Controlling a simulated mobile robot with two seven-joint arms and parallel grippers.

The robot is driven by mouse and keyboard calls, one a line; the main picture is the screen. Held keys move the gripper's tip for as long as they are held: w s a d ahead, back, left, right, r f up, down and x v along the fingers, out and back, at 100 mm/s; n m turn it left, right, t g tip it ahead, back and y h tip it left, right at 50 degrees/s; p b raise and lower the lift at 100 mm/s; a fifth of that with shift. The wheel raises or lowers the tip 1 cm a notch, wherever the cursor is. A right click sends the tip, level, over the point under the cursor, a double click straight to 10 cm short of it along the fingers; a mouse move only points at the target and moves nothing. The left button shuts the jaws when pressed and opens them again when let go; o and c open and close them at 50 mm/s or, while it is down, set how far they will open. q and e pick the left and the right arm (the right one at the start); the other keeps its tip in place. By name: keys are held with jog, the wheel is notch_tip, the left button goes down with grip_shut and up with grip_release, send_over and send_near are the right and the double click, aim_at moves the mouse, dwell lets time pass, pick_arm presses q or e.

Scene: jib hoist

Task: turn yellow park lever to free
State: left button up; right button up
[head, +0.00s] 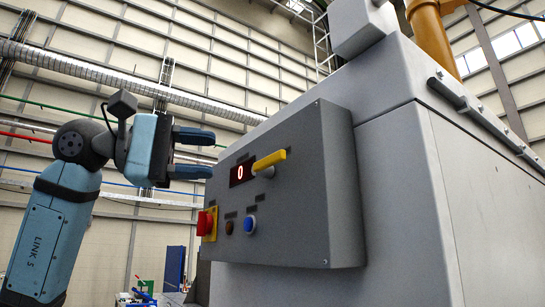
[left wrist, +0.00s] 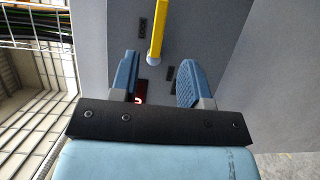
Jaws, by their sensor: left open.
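The yellow park lever (head: 270,160) sticks out from the upper part of a grey control box, right of a small display (head: 240,173) with a red 0. In the left wrist view the lever (left wrist: 157,30) runs from a round pale hub up to the top edge. My left gripper (head: 211,154) is open and empty, left of the control box, its fingers pointing at the panel. In the left wrist view its fingertips (left wrist: 158,66) appear on either side of the hub, apart from it. My right gripper is not in view.
Below the lever the control box (head: 340,195) carries a red knob on a yellow plate (head: 207,223), a brown button (head: 229,227) and a blue button (head: 250,224). The box is fixed to a large grey cabinet (head: 400,180).

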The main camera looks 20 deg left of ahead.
aim_at(270, 159)
pick_arm(q)
jog(key=p+x, duration=0.1)
jog(key=x, duration=1)
jog(key=shift+d, duration=0.15)
grip_shut()
